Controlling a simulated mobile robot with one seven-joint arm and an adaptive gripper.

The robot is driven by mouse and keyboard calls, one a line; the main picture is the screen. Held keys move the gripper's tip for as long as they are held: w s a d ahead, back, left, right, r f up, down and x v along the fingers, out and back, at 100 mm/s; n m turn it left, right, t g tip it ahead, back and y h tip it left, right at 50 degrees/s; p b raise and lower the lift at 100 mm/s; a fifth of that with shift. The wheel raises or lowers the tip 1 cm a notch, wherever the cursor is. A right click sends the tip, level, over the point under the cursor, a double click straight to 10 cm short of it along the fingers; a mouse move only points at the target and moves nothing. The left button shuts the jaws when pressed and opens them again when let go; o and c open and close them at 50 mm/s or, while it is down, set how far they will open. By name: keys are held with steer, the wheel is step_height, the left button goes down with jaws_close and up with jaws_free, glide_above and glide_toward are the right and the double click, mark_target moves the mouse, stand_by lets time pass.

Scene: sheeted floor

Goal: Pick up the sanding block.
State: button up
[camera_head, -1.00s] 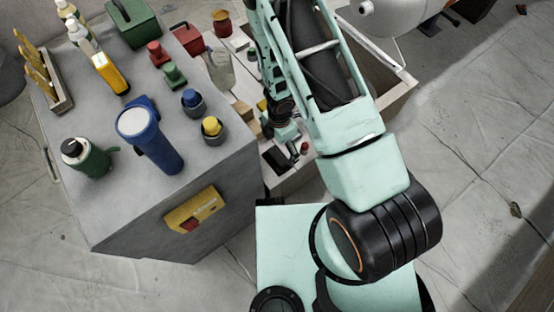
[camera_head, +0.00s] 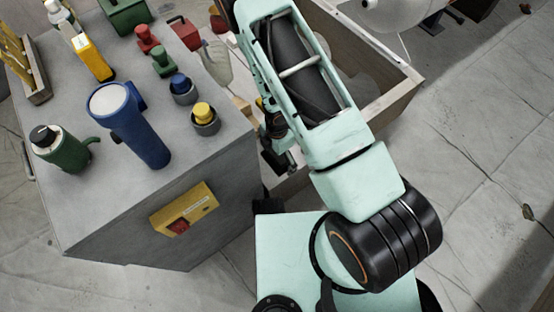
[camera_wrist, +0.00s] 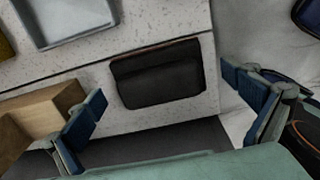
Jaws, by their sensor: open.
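A dark, flat rectangular block (camera_wrist: 157,75) with a thin brownish far edge lies on a pale speckled surface (camera_wrist: 205,105) in the wrist view; it looks like the sanding block. My gripper (camera_wrist: 168,100) is open, with one blue-padded finger to the left of the block and one to the right. The fingers look apart from the block, and nothing is held. In the head view my gripper (camera_head: 282,158) is partly hidden by my arm beside the grey workbench, and I cannot make out the block there.
A wooden block (camera_wrist: 40,118) is close by the left finger. A grey tray (camera_wrist: 68,42) lies beyond a dark seam. The grey workbench (camera_head: 110,215) carries a blue flashlight (camera_head: 140,130), a green flask (camera_head: 58,148) and several small items. A wooden-sided crate (camera_head: 392,105) stands behind my arm.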

steer(key=c, duration=1.5)
steer(key=shift+o, duration=0.2)
